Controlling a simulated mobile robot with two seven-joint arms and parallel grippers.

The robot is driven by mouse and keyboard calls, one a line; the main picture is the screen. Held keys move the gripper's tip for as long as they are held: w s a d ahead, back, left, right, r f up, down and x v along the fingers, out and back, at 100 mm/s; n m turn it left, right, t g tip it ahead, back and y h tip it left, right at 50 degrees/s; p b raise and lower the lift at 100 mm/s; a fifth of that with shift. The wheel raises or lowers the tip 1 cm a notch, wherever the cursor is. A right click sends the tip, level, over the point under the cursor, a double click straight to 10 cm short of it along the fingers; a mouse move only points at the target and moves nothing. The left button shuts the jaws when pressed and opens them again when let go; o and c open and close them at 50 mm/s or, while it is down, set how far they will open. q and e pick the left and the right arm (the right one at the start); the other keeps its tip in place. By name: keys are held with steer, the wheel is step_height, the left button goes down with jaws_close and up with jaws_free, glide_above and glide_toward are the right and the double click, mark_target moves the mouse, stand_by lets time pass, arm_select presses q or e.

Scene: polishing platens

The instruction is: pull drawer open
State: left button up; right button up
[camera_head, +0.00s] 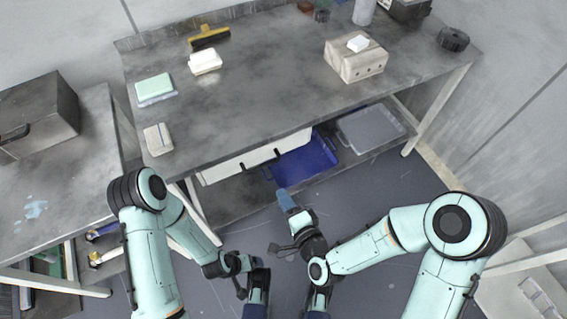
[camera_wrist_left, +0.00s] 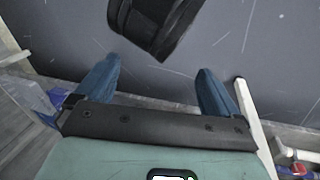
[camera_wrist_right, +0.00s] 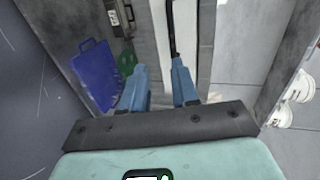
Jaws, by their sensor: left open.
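The drawer (camera_head: 222,170) is a long white front with dark handles under the workbench in the head view. My right gripper (camera_head: 284,196) stands in front of it, below and apart from the right handle (camera_head: 278,153). In the right wrist view the white drawer front (camera_wrist_right: 194,50) lies beyond my right gripper (camera_wrist_right: 160,64). A thin black handle (camera_wrist_right: 172,25) shows beyond the right fingertip there. The right fingers are partly apart, with an empty gap. My left gripper (camera_wrist_left: 157,82) is wide open and empty above the floor. I cannot tell whether the drawer is shut.
A blue bin (camera_head: 305,158) and a grey bin (camera_head: 370,128) sit under the workbench (camera_head: 265,90), right of the drawer. The bench top holds a box (camera_head: 355,62) and several small blocks. A second table (camera_head: 65,165) stands at the left. The floor before the drawer is clear.

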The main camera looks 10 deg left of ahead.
mark_target(265, 164)
arm_select(q)
steer(key=shift+t+y, duration=0.3)
steer(key=shift+t, duration=0.1)
steer(key=w+f+b, duration=0.1)
steer(key=w+a+f+b, duration=0.1)
steer(key=w, duration=0.1)
steer(key=shift+w+f, duration=0.2)
steer(key=shift+f, duration=0.1)
arm_select(e)
steer(key=shift+t+y, duration=0.3)
steer(key=shift+t, duration=0.1)
steer(key=x, duration=0.9)
steer(key=r+x, duration=0.1)
steer(key=x, duration=0.3)
steer(key=shift+w+a, duration=0.2)
steer(key=shift+w, duration=0.25)
jaws_close()
